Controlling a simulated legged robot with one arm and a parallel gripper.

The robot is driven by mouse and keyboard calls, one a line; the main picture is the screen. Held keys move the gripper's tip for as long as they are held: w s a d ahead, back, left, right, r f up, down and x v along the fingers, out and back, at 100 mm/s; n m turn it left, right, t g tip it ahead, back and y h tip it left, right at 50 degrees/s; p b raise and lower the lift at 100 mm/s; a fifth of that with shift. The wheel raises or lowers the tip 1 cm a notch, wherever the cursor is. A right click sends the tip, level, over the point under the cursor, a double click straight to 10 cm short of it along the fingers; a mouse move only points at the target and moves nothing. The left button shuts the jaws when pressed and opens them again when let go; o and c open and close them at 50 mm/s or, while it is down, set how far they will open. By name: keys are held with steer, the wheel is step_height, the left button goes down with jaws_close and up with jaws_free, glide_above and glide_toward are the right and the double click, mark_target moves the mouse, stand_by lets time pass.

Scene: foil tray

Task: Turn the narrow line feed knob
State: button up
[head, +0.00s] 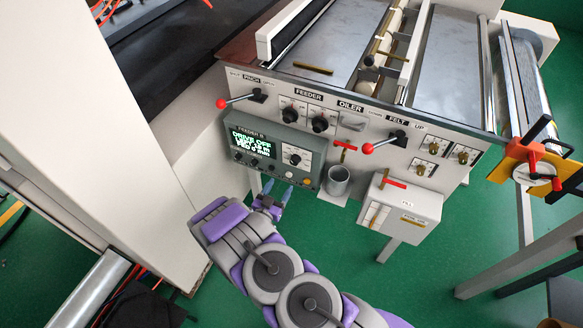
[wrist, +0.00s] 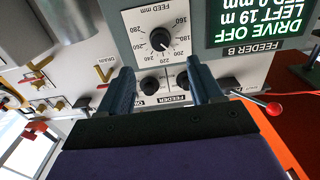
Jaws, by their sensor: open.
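A black feed knob (wrist: 160,39) sits on a white "FEED mm" dial marked 160 to 280. Its pointer seems to lie between 200 and 220. The same knob shows small in the head view (head: 294,159), at the right of the grey feeder box (head: 318,145). My gripper (head: 277,192) is open and empty, in front of and below the box. In the wrist view its two fingers (wrist: 158,78) point toward the panel, apart from the knob.
Two black feeder knobs (head: 306,118) sit on the machine front above the box. Red-balled levers (head: 222,103) (head: 369,148) stick out there. A grey cup (head: 338,180) and white fill box (head: 410,207) stand to the right.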

mark_target(293, 163)
steer(key=b+x, duration=0.1)
steer(key=x, duration=1)
steer(key=shift+b, duration=0.4)
steer(key=c, duration=1.1)
